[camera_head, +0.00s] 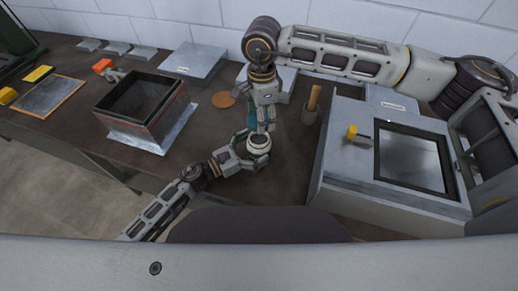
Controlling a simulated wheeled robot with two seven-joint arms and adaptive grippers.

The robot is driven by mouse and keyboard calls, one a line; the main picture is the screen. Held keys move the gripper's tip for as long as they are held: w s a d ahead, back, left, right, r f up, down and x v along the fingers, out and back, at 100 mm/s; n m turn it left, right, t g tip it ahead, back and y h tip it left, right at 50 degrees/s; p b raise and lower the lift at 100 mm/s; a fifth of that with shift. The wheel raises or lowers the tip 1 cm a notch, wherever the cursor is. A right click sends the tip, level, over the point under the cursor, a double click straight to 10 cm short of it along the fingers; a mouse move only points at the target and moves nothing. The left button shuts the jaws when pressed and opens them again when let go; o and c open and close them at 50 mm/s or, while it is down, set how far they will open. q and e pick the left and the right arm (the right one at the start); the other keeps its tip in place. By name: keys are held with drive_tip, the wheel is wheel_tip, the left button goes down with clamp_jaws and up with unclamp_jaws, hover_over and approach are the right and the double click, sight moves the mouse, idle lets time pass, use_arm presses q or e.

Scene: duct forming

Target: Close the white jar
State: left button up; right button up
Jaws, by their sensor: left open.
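The white jar (259,143) stands near the middle of the table, small and partly hidden by my grippers. My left gripper (250,155) comes in from the lower left; its open fingers are beside the jar. My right gripper (262,126) points down from above, directly over the jar's top. Whether its fingers are open or hold a lid is too small to tell. A flat brown disc (222,100) lies on the table left of my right gripper; I cannot tell whether it is a lid.
A grey machine with a dark window (412,158) stands at the right. A container with a wooden handle (313,100) is beside it. An open dark box (142,98) stands on the left, with a grey metal box (195,62) behind. The table (215,130) is clear between that box and the jar.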

use_arm(q)
drive_tip(key=shift+w+d, duration=0.3)
drive_tip(key=shift+d, duration=0.15)
drive_tip(key=c, duration=1.5)
use_arm(e)
hover_over(261, 142)
drive_tip(key=shift+w+f, duration=0.15)
drive_tip(key=shift+f, duration=2.35)
drive_tip(key=shift+f, duration=0.85)
drive_tip(key=shift+f, duration=0.6)
use_arm(q)
drive_tip(key=c, duration=0.6)
drive_tip(key=shift+o, duration=0.2)
